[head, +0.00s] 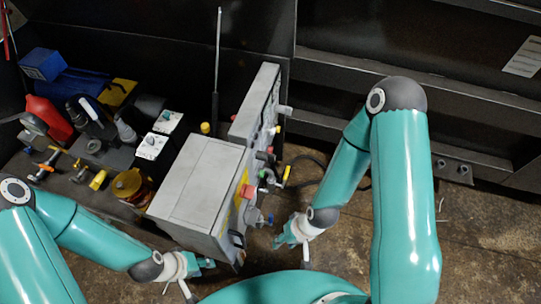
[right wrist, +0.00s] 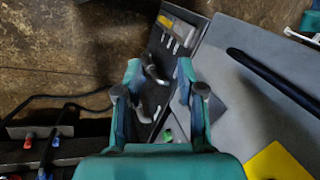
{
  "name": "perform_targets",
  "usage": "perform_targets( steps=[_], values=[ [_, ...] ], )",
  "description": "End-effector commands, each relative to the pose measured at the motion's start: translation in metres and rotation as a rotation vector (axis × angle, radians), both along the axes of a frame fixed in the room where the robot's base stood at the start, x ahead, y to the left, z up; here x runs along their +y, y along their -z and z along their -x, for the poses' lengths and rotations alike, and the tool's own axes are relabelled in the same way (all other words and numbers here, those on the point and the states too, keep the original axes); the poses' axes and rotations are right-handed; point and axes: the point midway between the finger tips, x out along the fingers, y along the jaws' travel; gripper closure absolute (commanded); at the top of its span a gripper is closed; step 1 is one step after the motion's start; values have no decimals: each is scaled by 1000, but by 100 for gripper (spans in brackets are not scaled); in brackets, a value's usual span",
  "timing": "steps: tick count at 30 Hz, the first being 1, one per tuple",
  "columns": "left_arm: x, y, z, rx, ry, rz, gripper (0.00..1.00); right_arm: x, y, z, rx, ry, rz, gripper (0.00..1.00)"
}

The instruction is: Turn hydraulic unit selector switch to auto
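The grey hydraulic unit box (head: 195,185) stands in the middle of the head view. Its right face carries small coloured controls, including a red one (head: 249,191). I cannot tell which control is the selector switch, nor read its position. My right gripper (head: 283,238) is just right of this face, near its lower end. In the right wrist view my right gripper (right wrist: 160,70) is open, its fingers apart, with a grey handle-like part (right wrist: 153,76) showing between them; contact is unclear. My left gripper (head: 200,266) is at the box's lower left; its finger opening is too small to judge.
A second grey panel (head: 256,105) with levers stands behind the box. Valves, a red container (head: 48,117) and a blue box (head: 43,64) crowd the left. A thin upright rod (head: 217,65) rises behind. Brown floor (head: 480,215) is clear at the right.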

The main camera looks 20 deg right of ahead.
Motion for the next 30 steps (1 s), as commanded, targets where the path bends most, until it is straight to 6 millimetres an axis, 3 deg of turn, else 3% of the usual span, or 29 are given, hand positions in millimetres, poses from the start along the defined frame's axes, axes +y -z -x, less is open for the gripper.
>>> perform_targets(
  steps=[5,8,11,17,20,23,27,30],
  values=[
    [0,3,0,0,0,0,60,-2,4,0,13,16,2,61],
    [0,13,0,0,0,0,60,-13,16,1,69,79,6,61],
    [0,30,0,0,0,0,60,-27,35,3,181,204,1,61],
    [0,82,0,0,0,0,60,-47,71,-3,542,645,-146,61],
    [0,111,0,0,0,0,60,-53,72,-28,724,890,-339,61],
    [0,136,0,0,0,0,60,-67,60,-69,855,1086,-594,61],
    [0,165,0,0,0,0,60,-107,28,-126,939,1239,-973,61],
    [0,178,0,0,0,0,60,-141,3,-152,945,1273,-1197,61]
  ],
)
